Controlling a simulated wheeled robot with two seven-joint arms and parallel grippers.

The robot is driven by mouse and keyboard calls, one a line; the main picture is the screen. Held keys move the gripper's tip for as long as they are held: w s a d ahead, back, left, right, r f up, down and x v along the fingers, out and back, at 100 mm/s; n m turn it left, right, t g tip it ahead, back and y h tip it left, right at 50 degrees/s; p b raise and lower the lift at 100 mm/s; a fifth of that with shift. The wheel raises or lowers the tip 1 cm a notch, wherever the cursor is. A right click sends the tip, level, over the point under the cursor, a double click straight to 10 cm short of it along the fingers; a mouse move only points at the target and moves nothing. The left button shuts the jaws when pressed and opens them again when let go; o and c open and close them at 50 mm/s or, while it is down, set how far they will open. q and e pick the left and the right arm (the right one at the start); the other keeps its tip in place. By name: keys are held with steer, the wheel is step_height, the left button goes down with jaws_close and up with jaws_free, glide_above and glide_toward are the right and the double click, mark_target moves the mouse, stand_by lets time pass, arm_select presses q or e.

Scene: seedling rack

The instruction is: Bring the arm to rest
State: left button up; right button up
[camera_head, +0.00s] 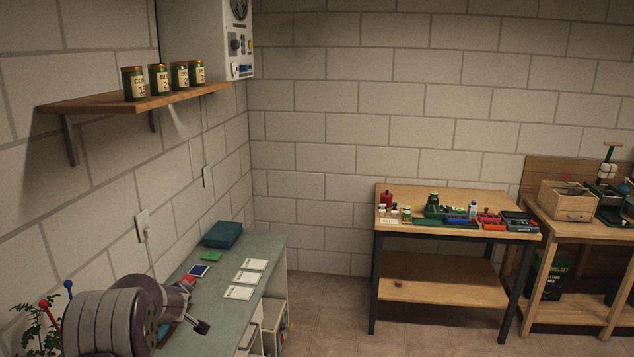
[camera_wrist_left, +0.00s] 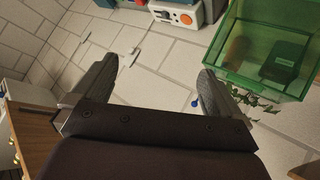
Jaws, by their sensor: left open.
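My left gripper (camera_wrist_left: 155,82) is open in the left wrist view. Its two dark fingers stand wide apart, with nothing between them but the pale block surface behind. In the head view my left arm comes in at the lower left, over the near end of the grey-green bench (camera_head: 258,243). My right gripper is in neither view.
A wooden shelf (camera_head: 75,104) with several labelled tins hangs on the left wall. A green see-through bin (camera_wrist_left: 262,82) stands at the right of the wrist view. White cards (camera_head: 245,278) lie on the bench. A wooden table (camera_head: 440,291) stands farther back.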

arm_select(q)
steer(key=s+d+f+m+g+h+b, duration=0.1)
steer(key=s+d+f+m+h, duration=0.2)
steer(key=s+d, duration=0.3)
steer(key=s+d+f+m+g+h+b, duration=0.15)
steer(key=s+d+f, duration=0.25)
steer(key=d, duration=0.4)
steer(key=s+d+f+m+g+b, duration=0.1)
steer(key=s+d+m, duration=0.1)
steer(key=s, duration=0.6)
steer(key=s+d+f+m+g+h+b, duration=0.1)
steer(key=s+d+f+m+g+b, duration=0.1)
steer(key=s, duration=0.6)
steer(key=s+d+f+m+g+b, duration=0.1)
steer(key=s+d+m, duration=0.3)
steer(key=s, duration=0.5)
steer(key=shift+d+f+g, duration=0.2)
steer(key=shift+d+g, duration=0.35)
steer(key=shift+d, duration=0.3)
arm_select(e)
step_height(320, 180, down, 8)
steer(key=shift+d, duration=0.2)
